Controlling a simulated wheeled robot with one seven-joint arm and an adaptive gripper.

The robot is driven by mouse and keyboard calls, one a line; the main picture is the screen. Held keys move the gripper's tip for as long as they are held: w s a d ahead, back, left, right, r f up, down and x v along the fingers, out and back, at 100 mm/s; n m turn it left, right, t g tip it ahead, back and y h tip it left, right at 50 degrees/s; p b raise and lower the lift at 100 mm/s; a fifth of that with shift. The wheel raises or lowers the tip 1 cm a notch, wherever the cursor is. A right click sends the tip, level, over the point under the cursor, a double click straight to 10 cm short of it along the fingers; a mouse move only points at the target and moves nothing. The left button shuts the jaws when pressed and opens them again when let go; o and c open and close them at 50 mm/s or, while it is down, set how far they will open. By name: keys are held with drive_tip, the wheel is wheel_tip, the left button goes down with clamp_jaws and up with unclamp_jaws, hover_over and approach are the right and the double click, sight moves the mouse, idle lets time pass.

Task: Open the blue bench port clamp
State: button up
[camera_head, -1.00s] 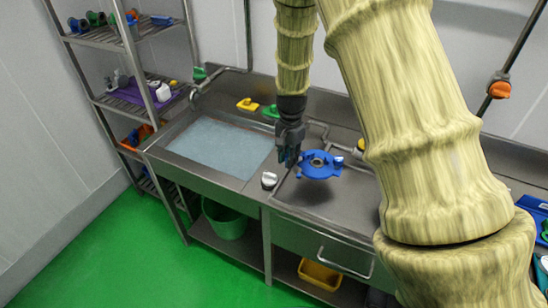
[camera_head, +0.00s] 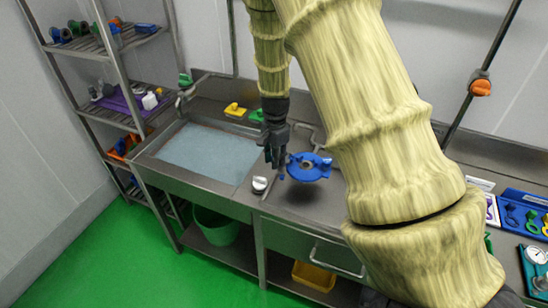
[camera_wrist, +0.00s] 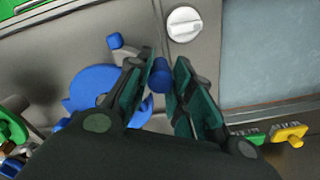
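The blue bench port clamp (camera_head: 312,174) is a flat round piece on the steel bench, right of the sink. In the wrist view its blue body (camera_wrist: 90,88) lies left of my fingers, with a small blue knob (camera_wrist: 115,41) above it. My gripper (camera_head: 278,174) points down at the clamp's left side. In the wrist view my gripper (camera_wrist: 163,63) has its two teal-padded fingers close on either side of a blue cylindrical end (camera_wrist: 160,76). I cannot tell whether both pads touch it. My left finger hides where this end meets the clamp.
A white knob (camera_head: 260,184) stands on the bench front, near my gripper. The water-filled sink (camera_head: 207,154) is to the left. Yellow (camera_head: 235,109) and green (camera_head: 256,115) pieces lie behind it. A tray of coloured parts (camera_head: 522,214) is far right.

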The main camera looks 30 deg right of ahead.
drive_tip(key=o, duration=0.4)
drive_tip(key=shift+d, duration=0.15)
drive_tip(key=shift+c, duration=0.2)
wheel_tip(320, 180, up, 12)
idle(0.6)
